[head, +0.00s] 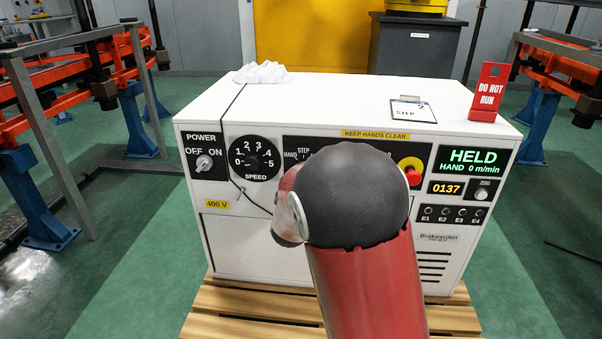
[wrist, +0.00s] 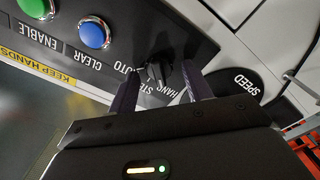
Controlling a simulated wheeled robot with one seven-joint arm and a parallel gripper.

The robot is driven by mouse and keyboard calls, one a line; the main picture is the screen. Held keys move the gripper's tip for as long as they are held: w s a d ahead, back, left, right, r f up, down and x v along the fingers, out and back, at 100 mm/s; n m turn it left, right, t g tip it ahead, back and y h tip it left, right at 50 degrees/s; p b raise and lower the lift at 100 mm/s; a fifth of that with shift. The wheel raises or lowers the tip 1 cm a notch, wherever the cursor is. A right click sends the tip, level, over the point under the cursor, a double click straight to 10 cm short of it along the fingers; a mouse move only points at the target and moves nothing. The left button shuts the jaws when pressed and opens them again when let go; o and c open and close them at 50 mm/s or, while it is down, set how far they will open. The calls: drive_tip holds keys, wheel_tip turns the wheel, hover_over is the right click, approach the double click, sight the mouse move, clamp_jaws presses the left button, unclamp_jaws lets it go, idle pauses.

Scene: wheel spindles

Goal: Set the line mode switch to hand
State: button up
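The line mode switch (wrist: 160,71) is a small black knob on the black panel strip. In the wrist view, which looks at the panel upside down, HAND, a partly covered ST label and AUTO are printed around it. My gripper (wrist: 162,88) is open, with its two dark fingers on either side of the knob and gaps visible between. I cannot tell which label the knob points at. In the head view my arm hides the knob and gripper; part of the HAND label shows. The display (head: 473,161) reads HELD, HAND 0 m/min.
The white cabinet (head: 330,95) also carries the power switch (head: 204,163), speed dial (head: 254,158) and red stop button (head: 412,174). Blue (wrist: 94,34) and green (wrist: 36,7) buttons sit near the gripper.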

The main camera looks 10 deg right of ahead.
drive_tip(key=v, duration=0.8)
drive_tip(key=shift+r, duration=0.1)
drive_tip(key=s+d+m+g+y, duration=0.1)
drive_tip(key=s+g, duration=0.4)
drive_tip(key=s, duration=1)
drive_tip(key=s+d+r+m+g+y, duration=0.1)
drive_tip(key=s+m+g+y, duration=0.3)
drive_tip(key=s, duration=1.1)
drive_tip(key=d+g, duration=0.1)
drive_tip(key=g, duration=0.1)
drive_tip(key=shift+m+g+y, duration=0.3)
